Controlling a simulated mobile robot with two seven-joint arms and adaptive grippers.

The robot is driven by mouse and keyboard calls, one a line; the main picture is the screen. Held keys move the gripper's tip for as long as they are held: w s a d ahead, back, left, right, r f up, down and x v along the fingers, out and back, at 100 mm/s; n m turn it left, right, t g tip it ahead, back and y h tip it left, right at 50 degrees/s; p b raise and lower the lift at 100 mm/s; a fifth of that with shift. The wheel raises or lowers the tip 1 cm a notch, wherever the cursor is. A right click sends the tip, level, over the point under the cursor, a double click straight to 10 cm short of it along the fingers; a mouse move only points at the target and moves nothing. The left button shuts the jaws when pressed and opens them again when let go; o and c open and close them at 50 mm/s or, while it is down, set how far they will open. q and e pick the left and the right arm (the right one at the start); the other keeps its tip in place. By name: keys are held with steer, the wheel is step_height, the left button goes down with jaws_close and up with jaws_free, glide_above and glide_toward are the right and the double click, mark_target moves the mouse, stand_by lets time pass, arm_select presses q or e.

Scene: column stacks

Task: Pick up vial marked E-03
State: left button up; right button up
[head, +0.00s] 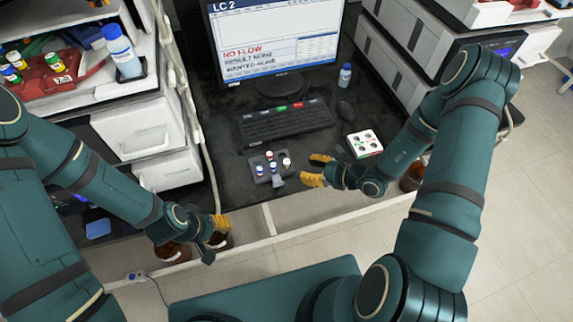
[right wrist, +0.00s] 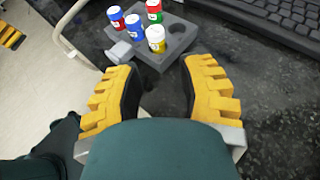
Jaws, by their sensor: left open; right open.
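A small dark grey rack (head: 262,179) stands on the black bench and holds several capped vials. My left gripper (head: 216,232) is open near the bench's front edge.
A keyboard (head: 283,123) and monitor (head: 275,45) stand behind the rack. A white holder (head: 364,144) sits to the right, with a mouse (head: 345,109) and small bottle (head: 345,75) beyond. Brown bottles (head: 172,252) are beside my left gripper. Open bench lies left of the rack.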

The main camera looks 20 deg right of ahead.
mark_target(290, 164)
steer(key=shift+a+r+x, duration=0.1)
steer(key=shift+r+x, duration=0.05)
steer(key=shift+x, duration=1)
steer(key=shift+a+r+x, duration=0.1)
steer(key=shift+r+x, duration=0.1)
steer(key=shift+x, duration=0.9)
steer(key=shift+a+r+x, duration=0.1)
steer(key=shift+r+x, duration=0.05)
steer(key=shift+x, duration=1)
steer(key=shift+o, duration=0.3)
steer(key=c, duration=0.7)
